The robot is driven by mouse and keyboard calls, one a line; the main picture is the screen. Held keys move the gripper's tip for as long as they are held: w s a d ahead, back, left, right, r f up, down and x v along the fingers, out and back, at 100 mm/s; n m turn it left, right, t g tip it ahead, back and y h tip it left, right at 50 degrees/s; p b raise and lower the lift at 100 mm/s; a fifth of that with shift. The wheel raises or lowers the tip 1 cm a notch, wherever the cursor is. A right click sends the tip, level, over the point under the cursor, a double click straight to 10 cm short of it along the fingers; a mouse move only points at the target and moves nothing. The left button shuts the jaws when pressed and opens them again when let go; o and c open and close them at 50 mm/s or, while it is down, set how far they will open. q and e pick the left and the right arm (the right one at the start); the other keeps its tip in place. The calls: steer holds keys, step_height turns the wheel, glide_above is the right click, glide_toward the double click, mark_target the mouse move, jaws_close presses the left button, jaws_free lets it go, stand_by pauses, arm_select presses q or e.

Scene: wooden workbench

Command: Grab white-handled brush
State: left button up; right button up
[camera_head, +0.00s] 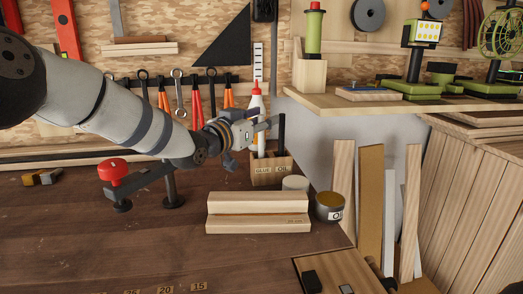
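My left arm reaches in from the left, and its gripper (262,128) is above a small wooden holder (270,175) labelled GLUE and OIL. A white bottle with a red tip (256,104) stands in the holder, partly covered by the gripper. A slim dark upright piece (282,130) shows at the gripper's far end; I cannot tell whether it is a finger or a separate thing. I cannot clearly pick out a white-handled brush; it may be hidden by the gripper. The finger gap is too small to read.
A red-knobbed clamp (113,172) stands left on the bench. A wooden shelf (400,108) is at right. The bench front left is mostly clear.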

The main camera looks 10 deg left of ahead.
arm_select(q)
steer(key=shift+r, duration=0.1)
jaws_close()
steer(key=shift+r, duration=0.1)
